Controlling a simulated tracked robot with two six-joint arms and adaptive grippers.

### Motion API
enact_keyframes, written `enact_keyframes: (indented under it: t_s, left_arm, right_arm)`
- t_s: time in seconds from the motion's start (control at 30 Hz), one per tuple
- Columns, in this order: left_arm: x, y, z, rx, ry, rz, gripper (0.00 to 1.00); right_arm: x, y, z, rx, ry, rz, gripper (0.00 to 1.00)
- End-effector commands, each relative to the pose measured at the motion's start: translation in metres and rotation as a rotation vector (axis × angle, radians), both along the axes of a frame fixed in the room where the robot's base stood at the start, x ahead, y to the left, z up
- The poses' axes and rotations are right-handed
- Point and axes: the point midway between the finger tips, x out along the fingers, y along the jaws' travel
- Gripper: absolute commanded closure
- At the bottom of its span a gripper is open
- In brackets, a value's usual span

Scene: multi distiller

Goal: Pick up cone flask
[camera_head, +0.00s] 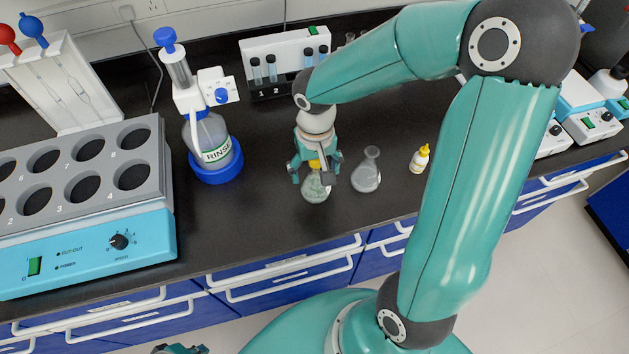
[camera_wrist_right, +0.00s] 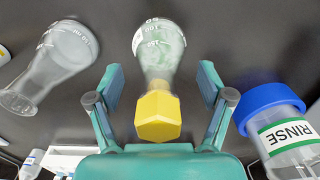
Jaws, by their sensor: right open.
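A cone flask with a yellow stopper (camera_head: 315,190) stands on the black bench, partly hidden by my right gripper (camera_head: 313,174). In the right wrist view, this flask (camera_wrist_right: 161,52) lies between the two spread fingers of the right gripper (camera_wrist_right: 160,84), its yellow stopper nearest the palm. Gaps show on both sides of its neck. A second cone flask, clear and without a stopper (camera_head: 366,174), stands just to the right; it also shows in the right wrist view (camera_wrist_right: 52,62). A small dark and teal part of my left gripper (camera_head: 180,349) shows at the bottom edge; its fingers cannot be made out.
A RINSE wash bottle (camera_head: 210,142) with a blue base stands to the left. A small yellow-capped bottle (camera_head: 420,159) is to the right. A tube rack (camera_head: 284,66) stands behind. A blue heating unit with wells (camera_head: 85,235) fills the left.

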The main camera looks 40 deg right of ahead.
Motion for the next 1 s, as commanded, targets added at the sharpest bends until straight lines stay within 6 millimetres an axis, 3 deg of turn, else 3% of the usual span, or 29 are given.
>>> enact_keyframes:
  t_s: [0.1, 0.33, 0.77, 1.0]
  left_arm:
    - [-0.0001, 0.0, 0.0005, 0.0, 0.0, 0.0, 1.0]
    - [-0.0001, 0.0, 0.0002, 0.0, 0.0, 0.0, 1.0]
    - [-0.0001, 0.0, 0.0002, 0.0, 0.0, 0.0, 1.0]
    - [-0.0001, 0.0, 0.0003, 0.0, 0.0, 0.0, 1.0]
  right_arm:
    - [-0.0007, 0.0, -0.0092, 0.002, 0.001, -0.001, 0.2]
    - [-0.0005, -0.0001, -0.0103, 0.001, 0.0, -0.001, 0.2]
    - [-0.0007, -0.0003, -0.01, 0.001, 0.0, -0.002, 0.92]
    - [-0.0007, -0.0006, -0.0095, 0.0, -0.001, -0.003, 0.93]
